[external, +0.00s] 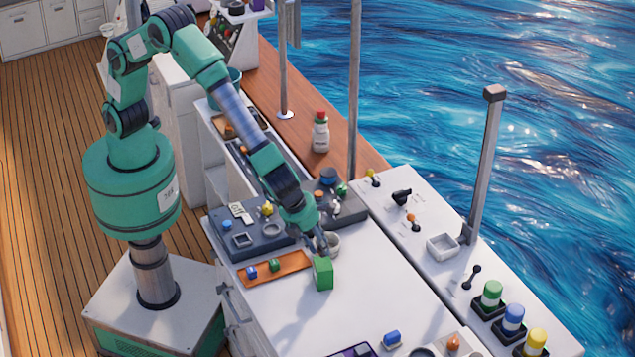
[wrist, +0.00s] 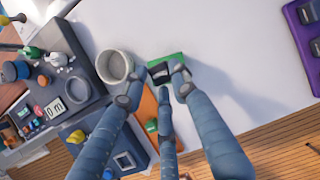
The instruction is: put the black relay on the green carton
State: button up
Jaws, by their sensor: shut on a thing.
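The green carton (external: 323,275) stands on the white worktop, just below my gripper (external: 320,247). In the wrist view the green carton (wrist: 172,58) shows behind the fingertips. My gripper (wrist: 158,88) is shut on the black relay (wrist: 159,73), a small dark block at the fingertips that overlaps the carton in that view. In the external view the relay is too small and hidden to make out clearly. I cannot tell whether the relay touches the carton's top.
A white cup (external: 334,243) stands close beside the carton. An orange tray (external: 293,262) with small blue and green blocks lies to its left. A dark panel (external: 250,247) lies behind the tray. A purple tray (wrist: 292,22) is at the wrist view's right edge.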

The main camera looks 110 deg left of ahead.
aim_at(319, 252)
jog(key=shift+f, duration=1.75)
jog(key=shift+f, duration=0.15)
jog(key=o, duration=1.1)
jog(key=v, duration=1.2)
jog(key=shift+s+p, duration=0.1)
jog(key=shift+p, duration=0.2)
